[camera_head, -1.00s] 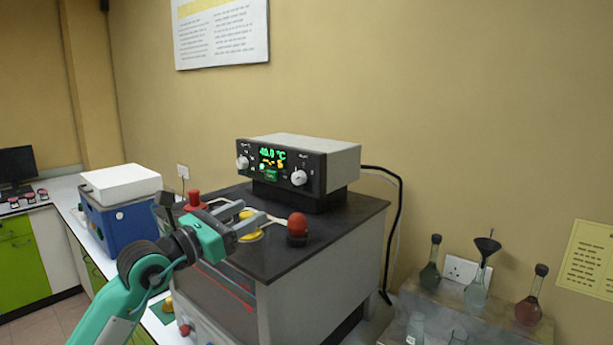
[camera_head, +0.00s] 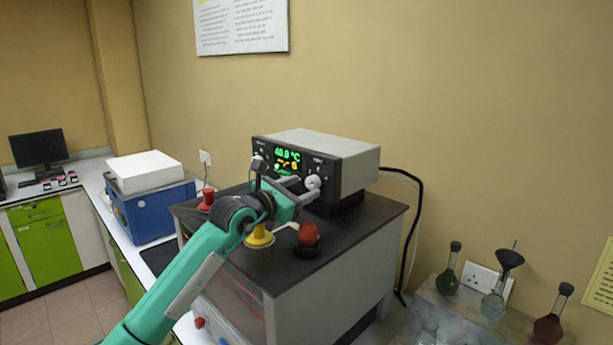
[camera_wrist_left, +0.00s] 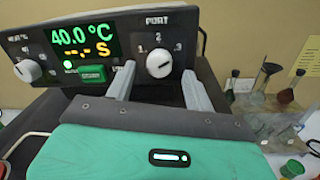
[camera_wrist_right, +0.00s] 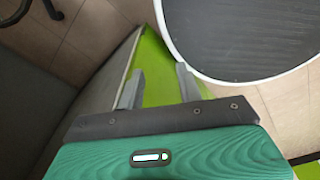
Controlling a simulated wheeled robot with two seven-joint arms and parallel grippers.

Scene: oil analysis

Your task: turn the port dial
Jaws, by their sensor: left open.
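The port dial (camera_wrist_left: 159,64) is a white round knob under the label PORT, with marks 1, 2 and 3 around it. It sits on the black front of the control box (camera_head: 342,157), whose display (camera_wrist_left: 80,40) reads 40.0 °C. My left gripper (camera_head: 303,184) is open in front of the box. In the left wrist view its two fingers (camera_wrist_left: 156,84) stand to either side of the dial, below it; I cannot tell whether they touch it. In the head view the fingers partly cover the dial. My right gripper (camera_wrist_right: 156,84) is open and empty, away from the box.
The box stands on a dark-topped bath (camera_head: 350,237) with a red knob (camera_head: 308,234), a yellow knob (camera_head: 259,236) and another red knob (camera_head: 207,198). A blue container (camera_head: 155,213) is at left. Several flasks (camera_head: 494,303) stand at right. A white-rimmed round surface (camera_wrist_right: 240,80) is near my right gripper.

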